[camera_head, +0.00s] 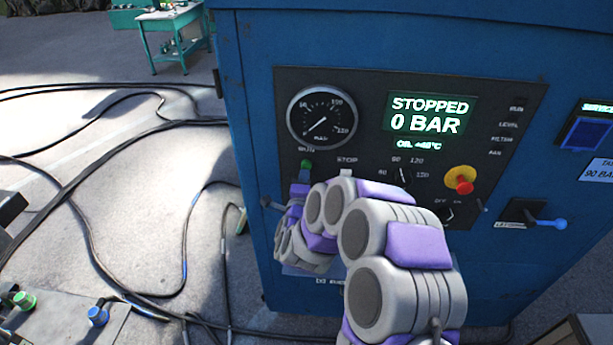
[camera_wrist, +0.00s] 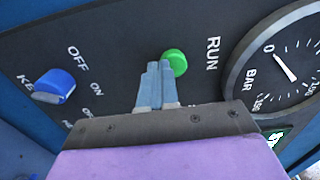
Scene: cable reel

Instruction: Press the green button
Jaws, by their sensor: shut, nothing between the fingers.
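The green button (camera_head: 306,164) sits on the dark panel of a blue cabinet, under the RUN label and below the pressure gauge. It also shows in the wrist view (camera_wrist: 175,62), round and green, beside the word RUN. My gripper (camera_wrist: 157,66) is shut and empty, its two fingers together. Its tips appear right beside the button in the wrist view; I cannot tell whether they touch it. In the head view my arm hides the gripper tips and part of the panel below the button. The display (camera_head: 429,115) reads STOPPED, 0 BAR.
The gauge (camera_head: 321,118) is above the button. A red knob on a yellow base (camera_head: 461,180) and a selector knob (camera_head: 404,176) are to the right. A blue key switch (camera_wrist: 55,86) is left in the wrist view. Black cables (camera_head: 75,184) lie on the floor.

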